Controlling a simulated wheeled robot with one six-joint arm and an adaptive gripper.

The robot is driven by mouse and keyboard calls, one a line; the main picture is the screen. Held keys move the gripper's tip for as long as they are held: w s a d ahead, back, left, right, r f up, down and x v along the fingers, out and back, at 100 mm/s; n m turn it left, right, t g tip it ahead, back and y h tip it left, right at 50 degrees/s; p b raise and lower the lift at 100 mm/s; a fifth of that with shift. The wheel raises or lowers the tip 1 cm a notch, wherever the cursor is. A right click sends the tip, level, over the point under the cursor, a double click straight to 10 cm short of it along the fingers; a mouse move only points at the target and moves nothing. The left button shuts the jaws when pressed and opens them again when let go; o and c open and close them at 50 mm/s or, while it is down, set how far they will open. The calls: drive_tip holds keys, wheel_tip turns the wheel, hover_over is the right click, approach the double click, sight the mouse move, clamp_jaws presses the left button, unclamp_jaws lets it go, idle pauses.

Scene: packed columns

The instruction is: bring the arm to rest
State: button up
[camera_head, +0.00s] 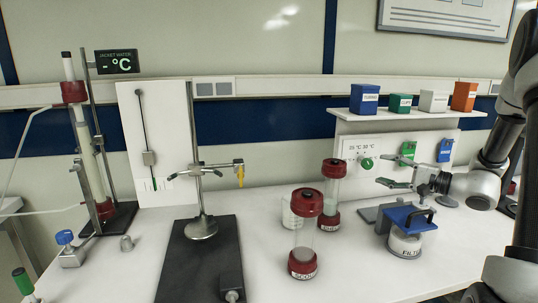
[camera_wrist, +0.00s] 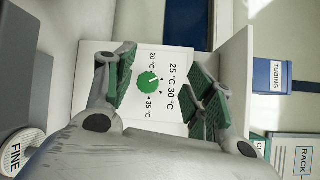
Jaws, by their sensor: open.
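My gripper (camera_head: 396,184) is at the right of the bench in the head view, held above the bench top and pointing left. Its fingers are apart with nothing between them. In the wrist view my gripper (camera_wrist: 165,90) shows two green-padded fingers spread open, facing a white panel with a green dial (camera_wrist: 149,82) marked 20, 25, 30 and 35 °C. The dial also shows in the head view (camera_head: 366,163), behind the gripper. The fingers appear apart from the panel, and the gripper is not shut on anything.
Below my gripper is a blue-topped filter container (camera_head: 405,245). A clamp stand (camera_head: 201,228) and a tall jacketed column (camera_head: 92,165) are further left. A shelf (camera_head: 405,115) holds several boxes.

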drive_tip(key=s+a+r+n+g+h, duration=0.2)
drive_tip(key=s+a+n+g, duration=0.25)
drive_tip(key=s, duration=0.55)
drive_tip(key=s+a+r+n+g+h, duration=0.1)
drive_tip(key=s+a+n+g, duration=0.2)
drive_tip(key=s+a+g, duration=0.5)
drive_tip(key=s+d+r+n+t+h, duration=0.2)
drive_tip(key=s+d+h, duration=0.3)
drive_tip(key=s+d, duration=0.1)
drive_tip(key=s+d+r+n+t+h, duration=0.1)
drive_tip(key=s+d+r+t+h, duration=0.1)
drive_tip(key=s+d+h, duration=0.2)
drive_tip(key=s+d, duration=0.2)
drive_tip(key=s, duration=0.2)
drive_tip(key=shift+d+n+t+h, duration=0.3)
drive_tip(key=shift+n+t+h, duration=0.05)
drive_tip(key=shift+h, duration=0.05)
